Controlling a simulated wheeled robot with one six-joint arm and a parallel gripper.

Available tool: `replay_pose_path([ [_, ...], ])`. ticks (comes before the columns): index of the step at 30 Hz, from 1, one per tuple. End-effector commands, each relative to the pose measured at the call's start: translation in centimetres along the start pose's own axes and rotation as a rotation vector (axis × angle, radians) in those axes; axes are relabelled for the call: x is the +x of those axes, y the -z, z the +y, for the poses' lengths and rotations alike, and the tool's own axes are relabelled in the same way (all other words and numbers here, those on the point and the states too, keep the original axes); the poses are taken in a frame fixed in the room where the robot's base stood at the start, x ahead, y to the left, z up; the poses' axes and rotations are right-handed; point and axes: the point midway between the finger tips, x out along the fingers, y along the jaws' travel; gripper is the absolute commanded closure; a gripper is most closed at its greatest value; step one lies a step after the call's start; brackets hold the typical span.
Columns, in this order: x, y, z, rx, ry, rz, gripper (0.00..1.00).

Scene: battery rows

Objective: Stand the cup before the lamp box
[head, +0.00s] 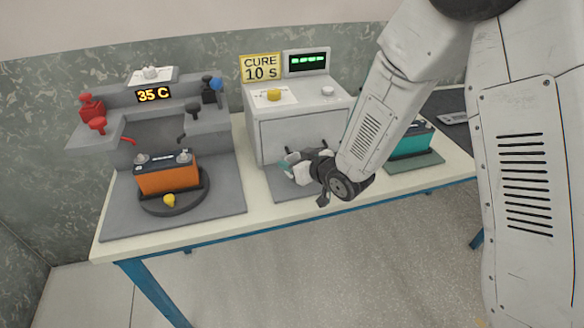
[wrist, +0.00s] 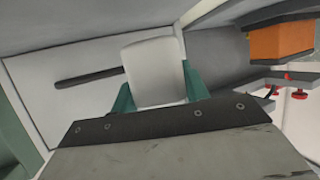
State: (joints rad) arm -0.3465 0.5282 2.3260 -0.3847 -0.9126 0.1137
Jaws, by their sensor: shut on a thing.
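The white cup (wrist: 155,68) fills the middle of the wrist view, between the teal fingers of my gripper (wrist: 159,91), which is shut on it. In the head view my gripper (head: 291,168) is low in front of the lamp box (head: 296,137), a pale box with a yellow button on top and a "CURE 10 S" sign. The cup is mostly hidden there by my gripper and wrist. The lamp box front, with a dark bar handle, shows at the left of the wrist view (wrist: 40,100). I cannot tell whether the cup touches the grey mat (head: 280,187) below.
An orange battery (head: 168,176) sits on a round turntable at the left, before a grey station (head: 205,120) with red and blue levers and a "35 C" display. A teal battery (head: 409,146) stands on a pad at the right, partly behind my arm. The table's front edge (head: 230,238) is close.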

Motion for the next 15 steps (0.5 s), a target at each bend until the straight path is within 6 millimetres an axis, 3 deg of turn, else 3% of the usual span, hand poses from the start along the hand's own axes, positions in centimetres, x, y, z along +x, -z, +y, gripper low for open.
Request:
replay_pose_path([
  [1,0.3,-1.4,0.0,0.004,0.001,-0.010,0.80],
  [5,0.9,-3.1,0.3,0.005,-0.004,-0.009,0.80],
  [15,1.0,-3.4,0.2,0.003,-0.003,-0.005,0.80],
])
